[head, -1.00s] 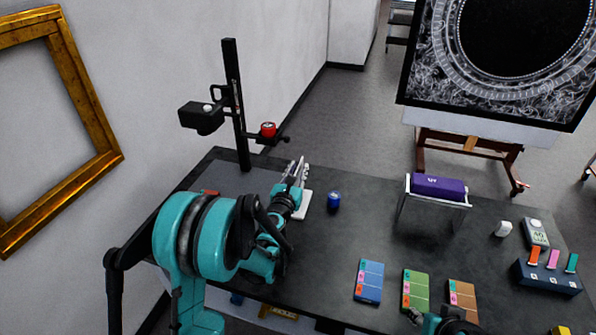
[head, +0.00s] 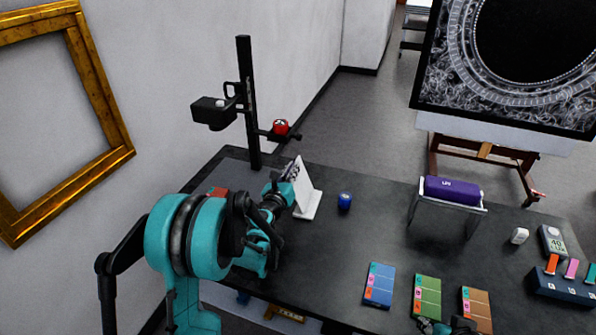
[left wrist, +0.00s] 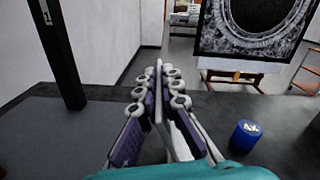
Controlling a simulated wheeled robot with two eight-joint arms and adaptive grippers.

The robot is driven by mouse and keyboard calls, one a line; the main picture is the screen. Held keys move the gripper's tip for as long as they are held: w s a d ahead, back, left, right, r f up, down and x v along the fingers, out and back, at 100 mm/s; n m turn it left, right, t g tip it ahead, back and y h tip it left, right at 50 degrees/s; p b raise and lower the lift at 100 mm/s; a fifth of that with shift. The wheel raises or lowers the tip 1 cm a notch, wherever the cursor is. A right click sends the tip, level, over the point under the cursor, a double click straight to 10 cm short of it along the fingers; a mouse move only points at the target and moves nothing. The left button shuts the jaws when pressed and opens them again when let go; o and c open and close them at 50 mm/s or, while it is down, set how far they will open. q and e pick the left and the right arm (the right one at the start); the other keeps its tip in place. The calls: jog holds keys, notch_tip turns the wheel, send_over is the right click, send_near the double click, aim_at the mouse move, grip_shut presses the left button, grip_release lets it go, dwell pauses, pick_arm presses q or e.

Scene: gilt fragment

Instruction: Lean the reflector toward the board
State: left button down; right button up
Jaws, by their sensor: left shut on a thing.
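The reflector is a white panel (head: 304,184) on a flat white foot on the dark table, left of the blue jar. Its top tilts left, toward the camera stand and its grey baseboard (head: 232,176). My left gripper (head: 292,170) is at the panel's upper left side, shut on it. In the left wrist view the panel (left wrist: 158,78) shows edge-on between the fingers of my left gripper (left wrist: 157,95), and its lower part is mostly hidden. My right gripper (head: 448,326) barely shows at the bottom edge, and its jaws cannot be made out.
A black column (head: 249,105) carries a camera (head: 213,112) and a side arm with a red object (head: 281,127). The blue jar (head: 344,201) stands close right of the reflector. A purple roll (head: 452,190) rests on a rack. Coloured cards (head: 380,285) lie in front. The table's middle is clear.

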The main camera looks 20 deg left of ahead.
pick_arm(q)
jog(key=c, duration=1.7)
grip_release()
jog(key=s, duration=1.2)
